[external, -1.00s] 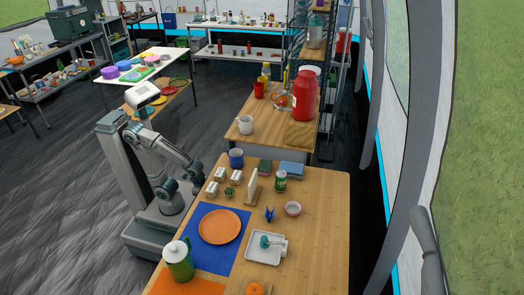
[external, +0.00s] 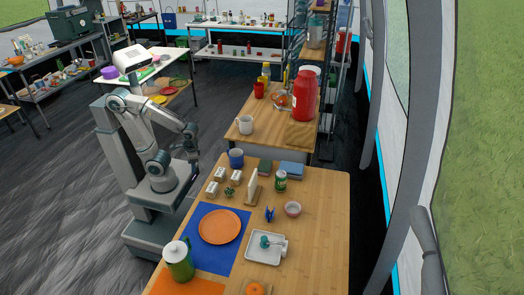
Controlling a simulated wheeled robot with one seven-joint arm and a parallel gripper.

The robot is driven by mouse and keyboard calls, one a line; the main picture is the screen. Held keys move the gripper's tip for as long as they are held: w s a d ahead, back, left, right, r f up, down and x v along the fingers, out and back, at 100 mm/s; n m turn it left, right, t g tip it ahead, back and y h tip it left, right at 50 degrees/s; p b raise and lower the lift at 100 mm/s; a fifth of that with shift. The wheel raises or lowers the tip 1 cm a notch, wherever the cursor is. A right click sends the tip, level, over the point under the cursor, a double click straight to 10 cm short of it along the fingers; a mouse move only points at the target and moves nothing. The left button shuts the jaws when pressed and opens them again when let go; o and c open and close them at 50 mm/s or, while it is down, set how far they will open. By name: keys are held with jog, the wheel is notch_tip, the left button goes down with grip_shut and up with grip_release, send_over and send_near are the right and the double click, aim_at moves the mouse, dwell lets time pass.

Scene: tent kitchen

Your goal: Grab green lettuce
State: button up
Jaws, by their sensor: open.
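A small dark green leafy thing (external: 229,191), which may be the lettuce, sits on the near wooden table beside several small white and grey blocks (external: 220,174). It is too small to tell for certain. My gripper (external: 194,157) is in the air to the left of the table, above and left of the green thing and clear of it. It is open, and I see nothing held in it.
The near table (external: 322,218) also holds a blue mug (external: 236,158), an orange plate (external: 220,227) on a blue mat, a green can (external: 281,180), a white tray (external: 252,259) and a green pitcher (external: 178,262). The table's right side is mostly clear.

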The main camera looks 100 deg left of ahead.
jog(key=w+d+r+m+t+p, duration=0.1)
jog(key=w+r+m+t+p, duration=0.1)
jog(key=r+p, duration=1.2)
jog(key=w+d+r+m+t+p, duration=0.1)
jog(key=w+r+m+t+p, duration=0.15)
jog(key=r+p, duration=1.1)
jog(key=w+d+r+m+t+p, duration=0.1)
jog(key=w+r+m+t+p, duration=0.15)
jog(key=r+p, duration=1.1)
jog(key=m+g+y+b, duration=0.1)
jog(key=m+g+b, duration=0.2)
jog(key=m+b, duration=1.8)
send_near(229, 190)
jog(key=f+n+b, duration=0.2)
jog(key=w+f+n+b, duration=0.1)
jog(key=f+n+b, duration=0.1)
jog(key=b, duration=0.1)
jog(key=shift+w+f+n+b, duration=0.15)
jog(key=shift+f+n+b, duration=0.15)
jog(key=shift+n, duration=0.1)
jog(key=x, duration=0.4)
jog(key=shift+s+a+f, duration=0.1)
jog(key=shift+s+a, duration=0.05)
jog(key=shift+s, duration=0.2)
jog(key=shift+w+f, duration=0.15)
jog(key=shift+f, duration=0.35)
jog(key=c, duration=1.1)
